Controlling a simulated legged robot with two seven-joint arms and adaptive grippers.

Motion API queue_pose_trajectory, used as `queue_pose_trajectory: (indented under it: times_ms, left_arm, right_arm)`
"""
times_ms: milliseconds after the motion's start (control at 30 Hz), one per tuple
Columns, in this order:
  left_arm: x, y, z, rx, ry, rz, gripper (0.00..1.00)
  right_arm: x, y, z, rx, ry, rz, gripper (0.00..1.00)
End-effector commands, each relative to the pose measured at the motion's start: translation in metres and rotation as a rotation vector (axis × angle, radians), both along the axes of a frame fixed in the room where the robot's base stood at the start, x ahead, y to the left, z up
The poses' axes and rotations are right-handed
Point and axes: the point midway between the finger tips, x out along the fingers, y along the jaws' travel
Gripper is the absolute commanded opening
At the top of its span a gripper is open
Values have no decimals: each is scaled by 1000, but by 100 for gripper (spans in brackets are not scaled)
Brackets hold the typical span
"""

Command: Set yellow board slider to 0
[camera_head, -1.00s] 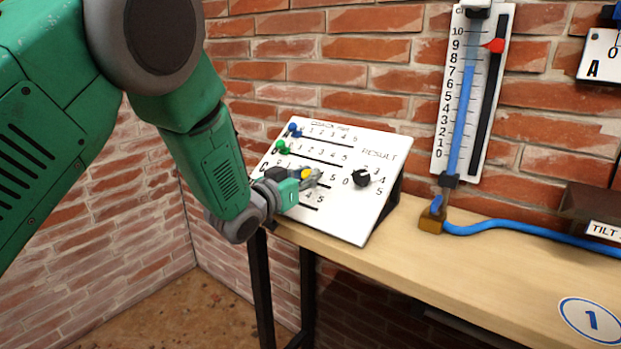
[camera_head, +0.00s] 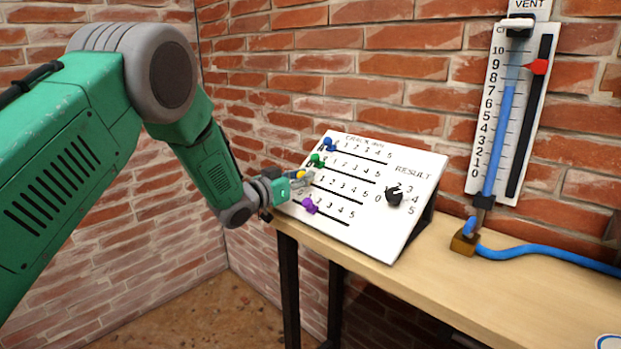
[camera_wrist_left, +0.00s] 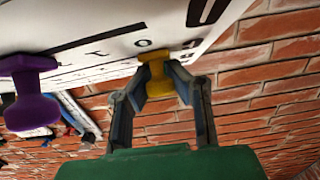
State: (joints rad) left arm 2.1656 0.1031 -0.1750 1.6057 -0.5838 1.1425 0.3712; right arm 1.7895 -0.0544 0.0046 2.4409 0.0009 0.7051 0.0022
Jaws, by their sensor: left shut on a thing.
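The yellow slider (camera_head: 301,175) is at the left end of the third row on the white sloping board (camera_head: 385,230). The digits 1 to 5 of that row show to its right. My left gripper (camera_head: 298,181) is shut on the yellow slider and partly hides it. In the left wrist view the yellow slider (camera_wrist_left: 158,78) stands between both fingertips (camera_wrist_left: 160,85), close to a printed 0. My right gripper is not in view.
The purple slider (camera_head: 310,206) is just below, the green slider (camera_head: 318,160) and blue slider (camera_head: 330,145) above, all near the left. A black RESULT knob (camera_head: 394,196) is on the board's right. A gauge with a blue tube (camera_head: 493,140) hangs on the brick wall.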

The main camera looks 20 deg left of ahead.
Motion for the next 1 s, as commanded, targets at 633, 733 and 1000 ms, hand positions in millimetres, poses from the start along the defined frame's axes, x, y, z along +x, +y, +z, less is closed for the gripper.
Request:
queue_pose_trajectory:
  times_ms: [633, 733, 1000]
  left_arm:
    - [0, -3, -1, 4, 5, -1, 42]
    - [0, -3, -1, 3, 4, -2, 42]
    - [-24, 8, -2, -1, 6, -1, 42]
  right_arm:
    - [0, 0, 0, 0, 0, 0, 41]
    - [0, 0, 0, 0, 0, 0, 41]
    - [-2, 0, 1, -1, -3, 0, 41]
